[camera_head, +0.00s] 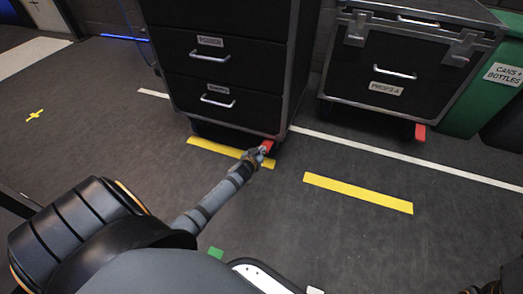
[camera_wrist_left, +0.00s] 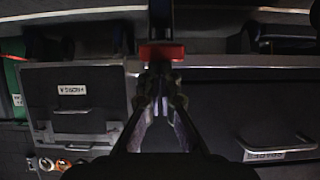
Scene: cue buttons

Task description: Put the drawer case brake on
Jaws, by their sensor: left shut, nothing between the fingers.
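The drawer case (camera_head: 228,62) is a black case with metal edges and silver handles, standing at the top middle of the head view. Its red brake pedal (camera_head: 267,146) sticks out low at its front right corner. In the left wrist view the red brake (camera_wrist_left: 161,52) is just beyond the fingertips. My left gripper (camera_head: 258,154) is shut and empty, its tips right at the pedal. I cannot tell whether they touch it. The caster behind is mostly hidden. My right gripper is not clearly in view.
A second case (camera_head: 395,68), labelled PROPS A, stands to the right with its own red pedal (camera_head: 420,132). A green bin (camera_head: 478,108) is beside it. Yellow tape strips (camera_head: 358,193) and a white line (camera_head: 400,157) mark the floor, which is clear in front.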

